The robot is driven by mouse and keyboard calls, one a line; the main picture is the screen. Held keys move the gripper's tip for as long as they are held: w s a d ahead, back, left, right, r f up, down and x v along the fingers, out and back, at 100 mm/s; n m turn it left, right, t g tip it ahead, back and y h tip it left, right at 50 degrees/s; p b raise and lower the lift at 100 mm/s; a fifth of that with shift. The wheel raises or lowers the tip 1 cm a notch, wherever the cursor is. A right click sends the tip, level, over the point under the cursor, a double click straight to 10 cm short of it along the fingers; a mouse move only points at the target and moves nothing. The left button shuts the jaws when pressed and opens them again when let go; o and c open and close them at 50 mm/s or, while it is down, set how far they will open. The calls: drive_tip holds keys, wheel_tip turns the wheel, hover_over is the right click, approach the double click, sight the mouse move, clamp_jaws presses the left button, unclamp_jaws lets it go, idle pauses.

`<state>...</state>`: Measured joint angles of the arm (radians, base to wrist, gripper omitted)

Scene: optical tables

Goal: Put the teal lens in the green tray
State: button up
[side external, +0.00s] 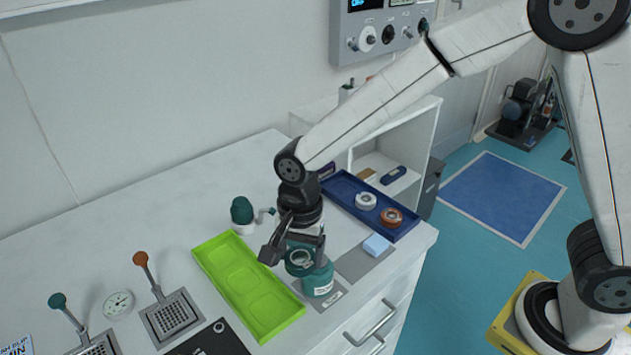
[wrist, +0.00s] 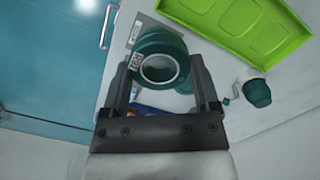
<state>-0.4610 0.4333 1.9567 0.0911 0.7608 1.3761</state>
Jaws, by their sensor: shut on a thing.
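The teal lens (side external: 299,262) is a dark teal ring with a glass centre. In the wrist view the lens (wrist: 162,67) sits between the two fingers of my gripper (wrist: 161,80), which is shut on it. In the side view my gripper (side external: 297,250) holds the lens tilted, just above and left of a teal round body with a white label (side external: 319,279). I cannot tell whether the lens touches that body. The green tray (side external: 229,262) lies left of my gripper, with several shallow empty compartments; it also shows in the wrist view (wrist: 235,28).
A navy tray (side external: 343,187) behind holds a white ring (side external: 366,201) and a copper ring (side external: 391,217). A light blue block (side external: 377,245) sits on a grey mat to the right. Lever devices (side external: 170,315) stand at the left.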

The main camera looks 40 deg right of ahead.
drive_tip(key=shift+a, duration=0.15)
drive_tip(key=w+a+f, duration=0.3)
drive_tip(key=w+f, duration=0.1)
drive_tip(key=w, duration=0.4)
hover_over(244, 281)
drive_tip(key=s, duration=0.1)
drive_tip(key=f, duration=0.4)
drive_tip(key=shift+s+d+f, duration=0.15)
drive_tip(key=shift+d, duration=0.25)
drive_tip(key=shift+w+a+f, duration=0.2)
drive_tip(key=shift+w+f, duration=0.25)
drive_tip(key=shift+f, duration=0.1)
drive_tip(key=shift+w+f, duration=0.15)
drive_tip(key=shift+f, duration=0.05)
drive_tip(key=shift+w+a+f, duration=0.1)
drive_tip(key=shift+f, duration=1.5)
drive_tip(key=shift+f, duration=0.1)
